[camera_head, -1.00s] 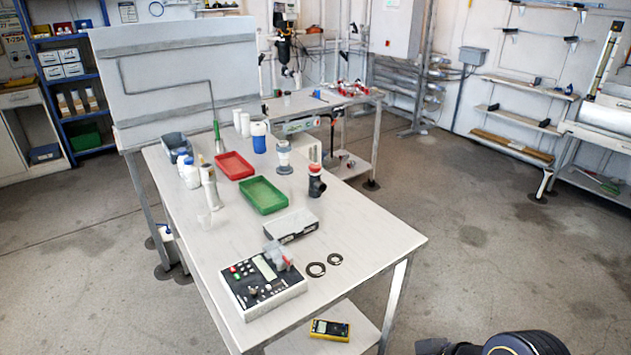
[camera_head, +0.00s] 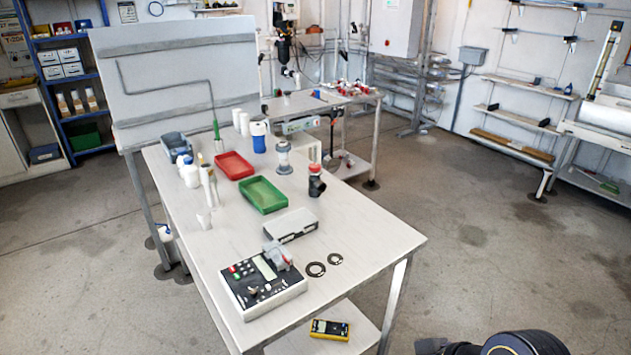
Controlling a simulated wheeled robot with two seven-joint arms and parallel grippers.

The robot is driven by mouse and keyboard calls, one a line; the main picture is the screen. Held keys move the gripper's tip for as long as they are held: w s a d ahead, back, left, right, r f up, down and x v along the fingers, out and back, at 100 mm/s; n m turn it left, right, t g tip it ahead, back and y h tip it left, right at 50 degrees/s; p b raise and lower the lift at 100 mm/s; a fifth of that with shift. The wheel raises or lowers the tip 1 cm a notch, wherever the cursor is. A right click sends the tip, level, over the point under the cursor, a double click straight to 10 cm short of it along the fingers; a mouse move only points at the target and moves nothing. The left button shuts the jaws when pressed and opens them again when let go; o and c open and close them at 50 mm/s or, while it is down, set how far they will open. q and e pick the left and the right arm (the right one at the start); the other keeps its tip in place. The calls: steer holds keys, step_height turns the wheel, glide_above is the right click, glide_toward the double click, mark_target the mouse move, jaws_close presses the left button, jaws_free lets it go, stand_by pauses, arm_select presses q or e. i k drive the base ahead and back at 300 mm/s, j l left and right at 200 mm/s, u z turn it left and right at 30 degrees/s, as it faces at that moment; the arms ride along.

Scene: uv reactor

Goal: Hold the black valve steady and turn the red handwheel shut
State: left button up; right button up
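A black valve (camera_head: 316,186) stands upright on the white table, right of the green tray. A red part (camera_head: 315,168), which looks like its handwheel or cap, sits on its top. It is too small to tell how far it is turned. Neither gripper's fingers show in the head view. A dark part of my own arm shows at the bottom right edge, well away from the valve. Nothing touches the valve.
A green tray (camera_head: 263,195), a red tray (camera_head: 234,166) and a grey clear-topped fitting (camera_head: 283,158) stand near the valve. A grey box (camera_head: 290,226), a control box (camera_head: 262,284) and two black rings (camera_head: 316,269) lie nearer. The table's right front part (camera_head: 375,245) is clear.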

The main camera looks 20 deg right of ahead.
mark_target(314, 167)
steer(key=l+z, duration=0.3)
steer(key=i+l+z, duration=0.15)
steer(key=l+z, duration=0.15)
steer(key=l, duration=0.2)
steer(key=i+l+z, duration=0.15)
steer(key=l+z, duration=0.2)
steer(key=i+l+z, duration=1.1)
steer(key=i+u, duration=0.25)
steer(key=i, duration=0.25)
steer(key=i+l+u, duration=0.2)
steer(key=i, duration=0.35)
steer(key=i+j+u, duration=0.25)
steer(key=u, duration=0.25)
steer(key=i+j+u, duration=0.1)
steer(key=i+u, duration=0.7)
steer(key=u, duration=0.15)
steer(key=i+l+u, duration=0.2)
steer(key=i+u, duration=0.25)
steer(key=i+j+u, duration=0.15)
steer(key=i+u, duration=0.15)
steer(key=u, duration=0.15)
steer(key=i+u, duration=0.25)
steer(key=u, duration=0.15)
steer(key=i+u, duration=0.3)
steer(key=u, duration=0.15)
steer(key=i+l+u, duration=0.25)
steer(key=u, duration=0.15)
